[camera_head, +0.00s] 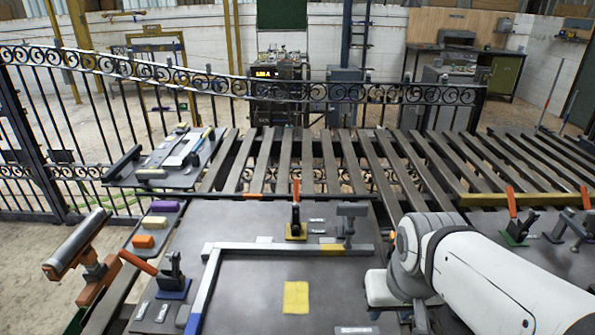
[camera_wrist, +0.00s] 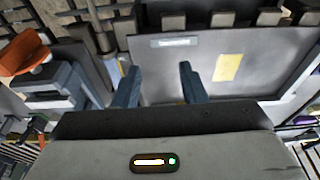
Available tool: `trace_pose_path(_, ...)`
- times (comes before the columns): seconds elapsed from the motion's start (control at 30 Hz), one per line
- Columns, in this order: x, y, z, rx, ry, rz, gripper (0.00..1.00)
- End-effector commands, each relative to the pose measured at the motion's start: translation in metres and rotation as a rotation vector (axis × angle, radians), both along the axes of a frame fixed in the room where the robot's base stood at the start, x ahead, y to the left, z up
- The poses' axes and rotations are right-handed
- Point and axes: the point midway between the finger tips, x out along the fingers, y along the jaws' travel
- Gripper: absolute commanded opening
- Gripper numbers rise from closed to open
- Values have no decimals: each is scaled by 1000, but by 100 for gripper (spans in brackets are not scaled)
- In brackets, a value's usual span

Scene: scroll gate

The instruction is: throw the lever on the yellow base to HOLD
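The lever on the yellow base (camera_head: 296,230) stands at the back middle of the grey work plate in the head view. Its orange-red handle (camera_head: 296,191) points up, close to upright. Small pale labels lie beside it, too small to read. My gripper (camera_wrist: 160,70) shows in the wrist view with its two fingers apart and nothing between them. In the head view my white arm comes in from the right and its fingers cannot be made out. I cannot pick out the yellow-based lever in the wrist view.
A lever on a blue base (camera_head: 173,285) stands at front left, and one on a green base (camera_head: 514,235) at right. An L-shaped metal bar (camera_head: 290,248) lies on the plate near a yellow patch (camera_head: 296,297). A grey post (camera_head: 350,222) stands right of the yellow-based lever.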

Motion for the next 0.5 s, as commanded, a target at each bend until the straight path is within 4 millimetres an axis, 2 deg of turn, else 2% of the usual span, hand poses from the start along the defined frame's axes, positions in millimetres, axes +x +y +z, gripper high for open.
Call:
trace_pose_path(0.17, 6, 1, 3, 0, 0, 0, 38)
trace_pose_path(0.27, 26, 8, 14, -2, -4, -1, 38)
trace_pose_path(0.3, 39, 17, 21, -4, -7, -3, 38)
trace_pose_path(0.37, 63, 23, 31, -6, -15, -4, 38)
trace_pose_path(0.5, 136, 36, 52, -11, -35, -4, 38)
